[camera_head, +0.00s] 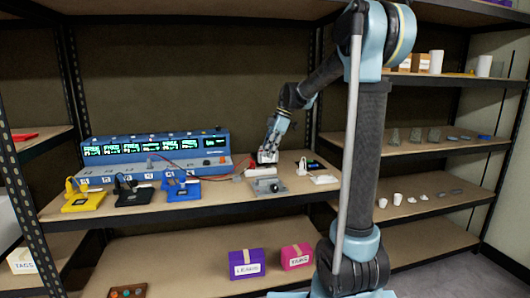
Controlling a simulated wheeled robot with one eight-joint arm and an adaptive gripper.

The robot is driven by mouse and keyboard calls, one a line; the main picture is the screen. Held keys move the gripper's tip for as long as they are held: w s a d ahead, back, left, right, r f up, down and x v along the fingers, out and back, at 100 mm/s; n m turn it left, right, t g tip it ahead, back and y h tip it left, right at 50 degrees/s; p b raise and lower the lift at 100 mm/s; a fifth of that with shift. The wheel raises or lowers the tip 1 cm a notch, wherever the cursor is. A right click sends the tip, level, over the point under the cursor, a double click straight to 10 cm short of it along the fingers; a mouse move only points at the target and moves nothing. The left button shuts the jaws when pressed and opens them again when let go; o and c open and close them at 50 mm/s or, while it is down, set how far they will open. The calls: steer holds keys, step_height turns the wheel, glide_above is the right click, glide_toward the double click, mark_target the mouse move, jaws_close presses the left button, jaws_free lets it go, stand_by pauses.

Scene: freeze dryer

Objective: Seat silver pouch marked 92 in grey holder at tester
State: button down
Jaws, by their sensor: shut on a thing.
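The tester (150,148), a long blue unit with several lit green displays, stands at the back of the middle shelf. My gripper (267,158) points down at the tester's right end. It is shut on a small pale item (266,165), which looks like the silver pouch; its mark cannot be read. The grey holder (268,186), a low block, sits on the shelf just below and in front of the gripper. The pale item appears close behind or above this block. I cannot tell whether they touch.
Yellow (83,202), black (132,195) and blue (181,189) holders stand left along the shelf front. A small dark device (313,165) and a white piece (324,179) lie to the right. Purple (246,264) and magenta (296,257) boxes are on the lower shelf.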

steer(key=shift+d+f, duration=0.1)
steer(key=shift+s+a+f, duration=0.1)
steer(key=shift+a+f, duration=0.1)
steer(key=shift+f, duration=2.65)
steer(key=shift+f, duration=1.35)
